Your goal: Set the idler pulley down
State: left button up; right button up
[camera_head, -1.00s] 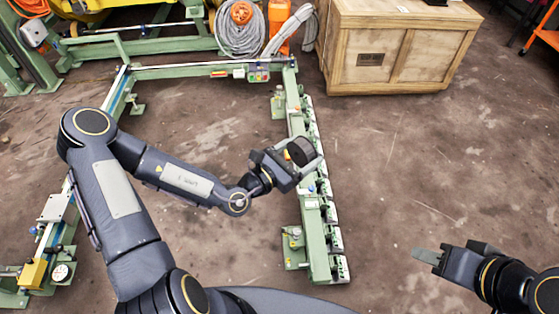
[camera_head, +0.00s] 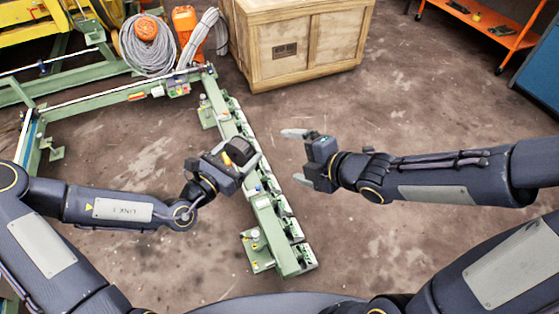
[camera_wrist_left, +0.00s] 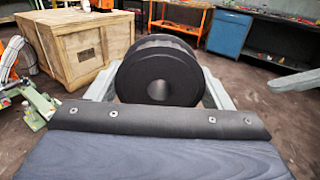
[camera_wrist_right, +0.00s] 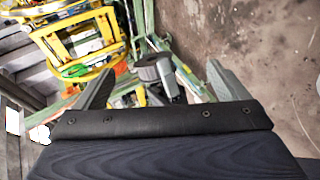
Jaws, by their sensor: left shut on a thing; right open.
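The idler pulley (camera_head: 239,151) is a black wheel with a grooved rim. My left gripper (camera_head: 246,158) is shut on it and holds it above the green rail. In the left wrist view the pulley (camera_wrist_left: 160,75) sits between the two grey fingers, its round face and hub hole toward the camera. My right gripper (camera_head: 298,156) is open and empty, to the right of the pulley with a gap between them, its fingers pointing left. In the right wrist view the pulley (camera_wrist_right: 148,70) shows beyond the open fingers.
The green rail (camera_head: 262,205) with several black roller brackets runs below the left gripper. A wooden crate (camera_head: 300,45) stands behind. Coiled grey hose (camera_head: 148,50) and an orange motor (camera_head: 185,25) lie at the back left. An orange cart (camera_head: 480,20) is back right. Floor at right is clear.

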aim_at(250, 156)
pick_arm(q)
jog(key=shift+r, duration=0.1)
pick_arm(e)
jog(key=w+a+f+n+y, duration=0.1)
jog(key=w+a, duration=0.1)
jog(key=a, duration=0.2)
jog(key=w+a+f+n, duration=0.1)
jog(key=w+a+f, duration=0.1)
jog(key=a, duration=0.2)
jog(key=w+a+f+n+y, duration=0.1)
jog(key=w+a, duration=0.1)
jog(key=a, duration=0.3)
jog(key=shift+f+n+g+y, duration=0.3)
jog(key=shift+f+g, duration=0.1)
jog(key=shift+s, duration=0.1)
jog(key=shift+c, duration=0.2)
jog(key=shift+d, duration=0.1)
jog(key=c, duration=1.2)
pick_arm(q)
jog(key=o, duration=0.6)
pick_arm(e)
jog(key=shift+c, duration=1)
pick_arm(q)
jog(key=o, duration=0.5)
jog(key=shift+o, duration=0.3)
pick_arm(e)
jog(key=shift+r, duration=0.1)
